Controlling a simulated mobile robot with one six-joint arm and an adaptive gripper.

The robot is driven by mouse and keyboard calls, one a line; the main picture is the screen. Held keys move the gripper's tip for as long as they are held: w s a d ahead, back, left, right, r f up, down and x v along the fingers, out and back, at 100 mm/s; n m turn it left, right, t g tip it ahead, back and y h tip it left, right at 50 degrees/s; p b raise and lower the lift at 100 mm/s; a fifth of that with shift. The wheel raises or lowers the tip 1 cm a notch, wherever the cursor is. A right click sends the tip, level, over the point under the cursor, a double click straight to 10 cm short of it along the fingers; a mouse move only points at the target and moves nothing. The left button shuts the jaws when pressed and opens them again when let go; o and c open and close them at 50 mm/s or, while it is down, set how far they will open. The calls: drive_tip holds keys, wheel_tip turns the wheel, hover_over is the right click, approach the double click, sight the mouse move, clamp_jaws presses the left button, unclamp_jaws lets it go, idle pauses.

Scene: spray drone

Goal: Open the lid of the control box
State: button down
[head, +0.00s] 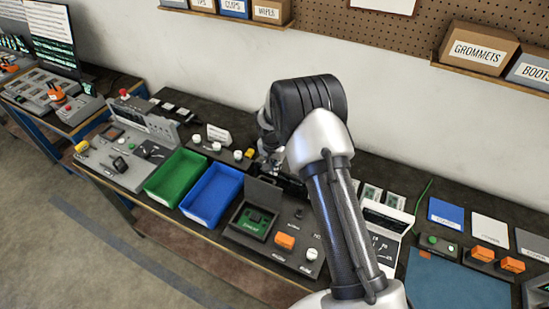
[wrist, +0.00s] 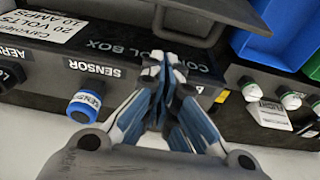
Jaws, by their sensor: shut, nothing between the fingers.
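The control box (wrist: 110,60) is dark grey, with its label and a blue-ringed SENSOR connector (wrist: 85,104) in the wrist view. In the head view the box (head: 236,216) is open at the top and a green circuit board (head: 256,221) shows inside. Its dark lid (head: 263,192) stands raised at the side towards the wall. The lid (wrist: 225,8) and a loop-shaped handle show at the top of the wrist view. My gripper (wrist: 164,62) is shut and empty, its tips over the CONTROL BOX label near the handle; contact is unclear. My arm mostly hides it in the head view.
A blue bin (head: 213,194) and a green bin (head: 176,178) stand left of the box. An orange block (head: 285,241) and knobs are to its right. White-capped connectors (wrist: 290,101) sit right of my gripper in the wrist view. The wall is close behind the bench.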

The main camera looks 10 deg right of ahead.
sight(263, 183)
drive_tip(key=s+a, duration=0.2)
drive_tip(key=s, duration=0.1)
drive_tip(key=shift+s+a+p, duration=0.1)
drive_tip(key=shift+p, duration=0.3)
drive_tip(key=shift+f, duration=0.1)
drive_tip(key=s+a+b, duration=0.2)
drive_tip(key=b, duration=0.1)
drive_tip(key=s+a+b, duration=0.1)
drive_tip(key=s, duration=0.1)
drive_tip(key=shift+r, duration=0.45)
drive_tip(key=shift+a+r, duration=0.1)
drive_tip(key=shift+r, duration=0.05)
wheel_tip(263, 183, up, 12)
drive_tip(key=s+a, duration=0.1)
drive_tip(key=shift+s+f, duration=0.2)
drive_tip(key=shift+s, duration=0.15)
